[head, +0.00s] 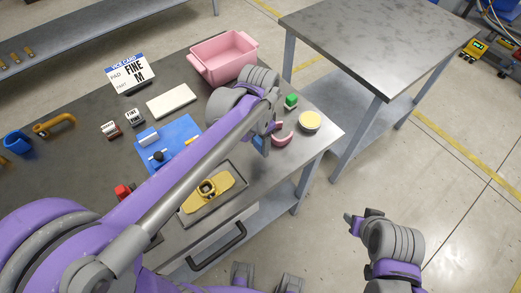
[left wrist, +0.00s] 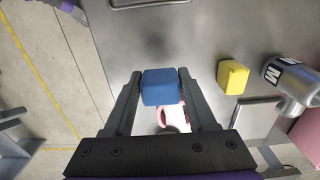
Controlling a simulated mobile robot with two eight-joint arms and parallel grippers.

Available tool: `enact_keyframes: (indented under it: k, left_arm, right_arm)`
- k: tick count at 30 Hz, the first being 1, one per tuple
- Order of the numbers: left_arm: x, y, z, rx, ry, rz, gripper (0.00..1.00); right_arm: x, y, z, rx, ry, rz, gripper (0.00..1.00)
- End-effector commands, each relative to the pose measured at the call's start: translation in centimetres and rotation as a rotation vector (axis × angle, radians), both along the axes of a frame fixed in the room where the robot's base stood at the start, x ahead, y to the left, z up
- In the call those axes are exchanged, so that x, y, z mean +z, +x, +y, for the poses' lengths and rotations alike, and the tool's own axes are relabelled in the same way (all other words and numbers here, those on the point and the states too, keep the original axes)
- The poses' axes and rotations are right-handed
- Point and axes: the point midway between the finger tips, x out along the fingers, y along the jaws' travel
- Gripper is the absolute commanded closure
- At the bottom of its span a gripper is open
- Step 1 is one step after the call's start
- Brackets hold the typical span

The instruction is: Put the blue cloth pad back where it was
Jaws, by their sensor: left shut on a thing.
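The blue cloth pad (left wrist: 161,88) is a small blue block held between the fingertips of my left gripper (left wrist: 158,76), which is shut on it. In the head view my left gripper (head: 263,138) hangs over the right part of the workbench, mostly hidden by its own wrist. A sliver of blue shows there at the fingers. I cannot tell whether the pad touches the surface below. My right gripper (head: 354,220) is over the floor, away from the bench; its finger opening is unclear.
Near my left gripper are a pink curved piece (head: 284,135), a yellow-topped round item (head: 309,121) and a green block (head: 291,100). A pink bin (head: 223,57) stands behind. A tray (head: 238,201) holds a yellow fixture (head: 207,190). A blue mat (head: 184,128) lies left. A yellow block (left wrist: 232,77) is nearby.

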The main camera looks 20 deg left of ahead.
Motion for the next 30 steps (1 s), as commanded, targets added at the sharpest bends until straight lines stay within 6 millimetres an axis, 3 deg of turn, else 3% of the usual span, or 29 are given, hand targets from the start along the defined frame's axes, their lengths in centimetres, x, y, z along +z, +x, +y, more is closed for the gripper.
enact_keyframes:
  k: [9, 21, 22, 27, 30]
  left_arm:
    - [-4.0, 0.0, 0.0, 0.000, 0.000, 0.000, 0.95]
    - [-4.6, 0.0, 0.0, -0.001, 0.000, 0.000, 0.95]
    - [-4.6, 0.0, 0.0, 0.000, 0.000, 0.000, 0.41]
    - [-4.5, 0.0, 0.0, -0.001, 0.000, 0.000, 0.13]
    - [-4.5, 0.0, 0.0, -0.001, 0.000, 0.000, 0.13]
  right_arm:
    - [-0.4, -0.1, 0.0, 0.000, 0.000, 0.002, 0.50]
    - [-0.7, -0.2, 0.0, 0.000, 0.000, 0.004, 0.50]
    - [-0.7, -0.2, 0.0, 0.000, 0.000, 0.004, 0.50]
    - [-0.6, -0.2, 0.0, 0.000, 0.000, 0.004, 0.50]
    - [-0.6, -0.2, 0.0, 0.000, 0.000, 0.004, 0.50]
